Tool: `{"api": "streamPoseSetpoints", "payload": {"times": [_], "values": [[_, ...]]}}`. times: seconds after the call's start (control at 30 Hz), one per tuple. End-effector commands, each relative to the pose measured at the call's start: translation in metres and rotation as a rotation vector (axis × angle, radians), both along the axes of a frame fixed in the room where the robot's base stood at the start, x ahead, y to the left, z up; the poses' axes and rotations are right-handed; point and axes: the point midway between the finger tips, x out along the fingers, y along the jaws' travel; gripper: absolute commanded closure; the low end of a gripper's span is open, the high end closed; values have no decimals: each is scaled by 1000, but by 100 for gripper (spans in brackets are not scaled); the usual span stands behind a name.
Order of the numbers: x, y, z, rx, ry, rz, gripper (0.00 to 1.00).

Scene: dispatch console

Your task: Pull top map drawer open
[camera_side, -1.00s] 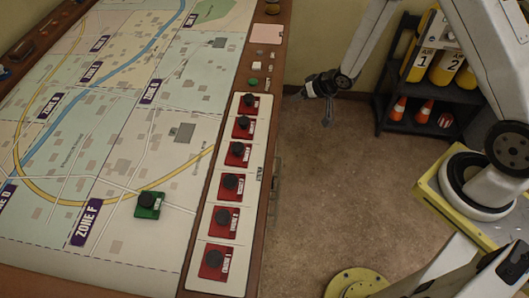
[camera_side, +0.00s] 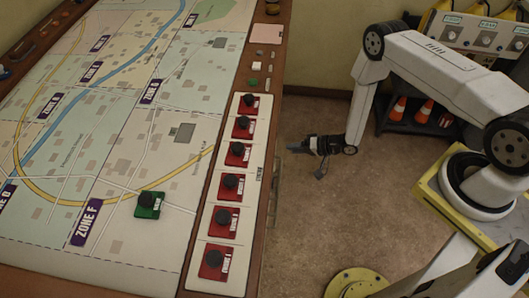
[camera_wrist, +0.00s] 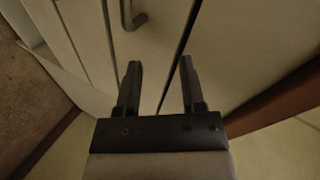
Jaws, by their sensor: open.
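The map console (camera_side: 257,215) fills the left of the side view, and its drawer front faces away from that camera. A thin edge of a handle (camera_side: 274,190) shows at the console's right side. My gripper (camera_wrist: 160,82) is open and empty. In the side view my gripper (camera_side: 296,148) points left at the console's side, apart from it. I cannot tell which drawer the handle belongs to.
Red blocks with black knobs (camera_side: 231,187) line the console's right edge, and a green one (camera_side: 149,204) sits on the map. A dark shelf (camera_side: 408,150) with orange cones stands behind my arm. The carpet (camera_side: 315,220) beside the console is clear.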

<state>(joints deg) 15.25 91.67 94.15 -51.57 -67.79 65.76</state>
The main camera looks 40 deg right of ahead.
Motion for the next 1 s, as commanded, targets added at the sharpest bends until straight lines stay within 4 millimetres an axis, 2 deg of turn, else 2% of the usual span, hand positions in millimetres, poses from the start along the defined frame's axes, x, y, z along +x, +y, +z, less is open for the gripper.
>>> {"api": "streamPoseSetpoints", "payload": {"times": [0.03, 0.2, 0.4, 0.63, 1.0], "values": [[-10, 4, -10, 45, 5, 0, 49], [-38, 16, -31, 207, 15, 0, 49], [-65, 27, -45, 349, 27, 4, 49], [-74, 31, -48, 403, 31, 7, 49], [-69, 35, -50, 399, 31, 8, 49]]}}
